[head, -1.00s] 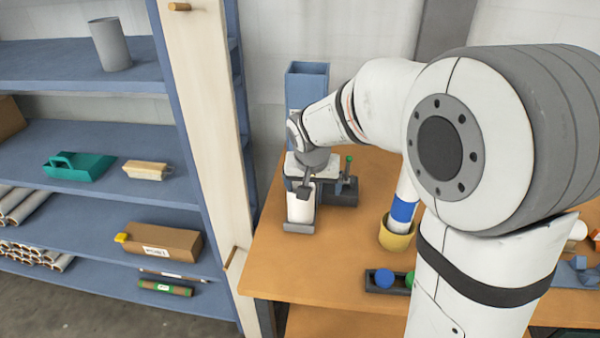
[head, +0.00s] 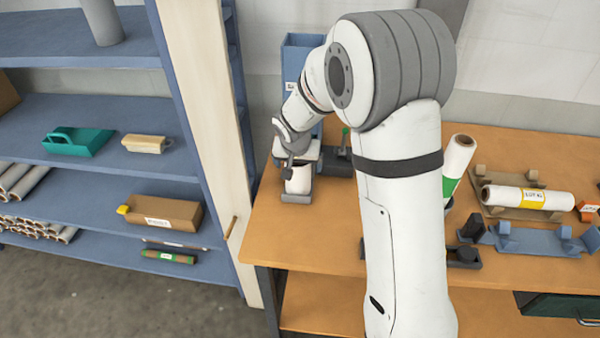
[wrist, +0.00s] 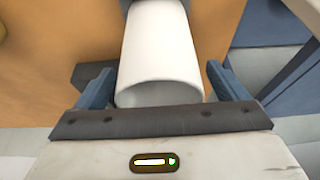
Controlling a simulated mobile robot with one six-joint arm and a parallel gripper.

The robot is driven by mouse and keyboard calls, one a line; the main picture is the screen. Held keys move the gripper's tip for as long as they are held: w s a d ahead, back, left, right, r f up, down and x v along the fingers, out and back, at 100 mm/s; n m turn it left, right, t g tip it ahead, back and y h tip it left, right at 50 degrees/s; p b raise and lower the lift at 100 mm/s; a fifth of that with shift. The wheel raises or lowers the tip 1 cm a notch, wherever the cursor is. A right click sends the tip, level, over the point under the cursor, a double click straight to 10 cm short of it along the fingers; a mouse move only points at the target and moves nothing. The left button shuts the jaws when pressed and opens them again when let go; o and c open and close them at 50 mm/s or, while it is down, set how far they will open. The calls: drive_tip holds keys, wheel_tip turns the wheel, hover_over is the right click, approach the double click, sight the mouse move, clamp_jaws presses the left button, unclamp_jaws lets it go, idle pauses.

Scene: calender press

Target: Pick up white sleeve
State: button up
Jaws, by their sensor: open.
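The white sleeve (head: 298,182) stands on a small grey base at the left end of the orange table. In the wrist view the white sleeve (wrist: 158,45) is a smooth hollow tube with its open end facing me. My gripper (head: 289,160) is at the sleeve's upper part in the head view, hiding some of it. In the wrist view my gripper (wrist: 165,88) is open, with a blue finger on either side of the sleeve's near end. A gap shows at each side.
A blue box (head: 301,65) stands behind the sleeve, and a dark device with a green knob (head: 346,133) is to its right. A shelf post (head: 205,110) rises close on the left. A roll with a yellow label (head: 525,197) lies on the right.

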drive_tip(key=c, duration=1)
drive_tip(key=shift+c, duration=0.2)
wheel_tip(320, 180, up, 18)
drive_tip(key=b, duration=0.2)
